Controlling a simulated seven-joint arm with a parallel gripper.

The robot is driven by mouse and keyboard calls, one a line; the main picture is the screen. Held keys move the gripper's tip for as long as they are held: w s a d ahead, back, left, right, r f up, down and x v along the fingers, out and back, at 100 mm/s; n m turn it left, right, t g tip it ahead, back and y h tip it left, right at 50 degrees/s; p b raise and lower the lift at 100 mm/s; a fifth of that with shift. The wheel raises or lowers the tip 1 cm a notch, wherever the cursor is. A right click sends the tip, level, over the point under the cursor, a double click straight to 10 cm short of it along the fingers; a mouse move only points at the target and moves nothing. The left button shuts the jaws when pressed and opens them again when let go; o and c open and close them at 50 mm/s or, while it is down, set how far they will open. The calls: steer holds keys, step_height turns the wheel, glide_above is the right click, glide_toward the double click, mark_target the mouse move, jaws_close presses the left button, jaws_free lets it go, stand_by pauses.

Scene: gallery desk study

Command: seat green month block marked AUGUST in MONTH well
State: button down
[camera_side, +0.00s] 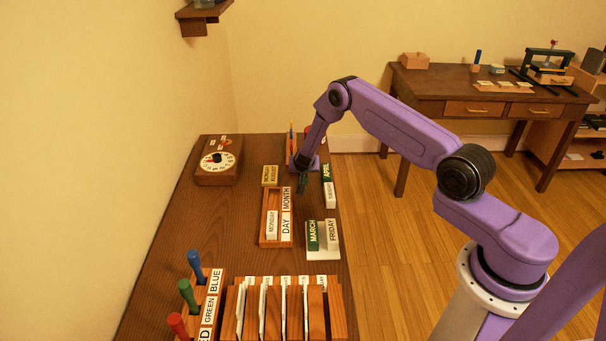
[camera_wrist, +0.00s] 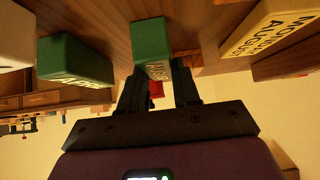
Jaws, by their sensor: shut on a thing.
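My gripper (camera_side: 303,178) is shut on a green block (camera_wrist: 150,36), held between the fingers (camera_wrist: 157,72) in the wrist view. The block's lettering is partly hidden and I cannot read it. In the side view, the held block is small and dark below the wrist. The wooden tray (camera_side: 264,224) has labels DAY and MONTH. A white MONDAY block (camera_side: 271,224) sits in its DAY well. The MONTH well (camera_side: 273,198) looks empty. My gripper is above and right of the tray's MONTH end. Whether the block touches anything is unclear.
A yellow MONDAY AUGUST card (camera_side: 270,175) stands behind the tray. A green APRIL block (camera_side: 326,171) is right of my gripper. Green MARCH (camera_side: 312,236) and white FRIDAY (camera_side: 332,234) blocks stand on a pale base to the tray's right. The desk left of the tray is clear.

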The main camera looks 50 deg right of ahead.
steer(key=c, duration=1.9)
jaws_free()
steer(key=shift+s, duration=0.15)
steer(key=shift+o, duration=0.2)
steer(key=shift+r, duration=1.55)
steer(key=s+a+r, duration=0.4)
steer(key=s+r, duration=0.6)
steer(key=s, duration=0.3)
steer(key=s+a+r, duration=0.1)
steer(key=s+a, duration=0.3)
steer(key=a, duration=0.8)
steer(key=w+f, duration=0.3)
steer(key=w, duration=0.1)
steer(key=w+f, duration=0.3)
steer(key=w, duration=0.1)
steer(key=w+f, duration=0.2)
steer(key=w, duration=0.3)
steer(key=shift+a+f, duration=0.25)
steer(key=shift+f, duration=0.15)
steer(key=shift+w+f, duration=0.6)
steer(key=shift+f, duration=1.5)
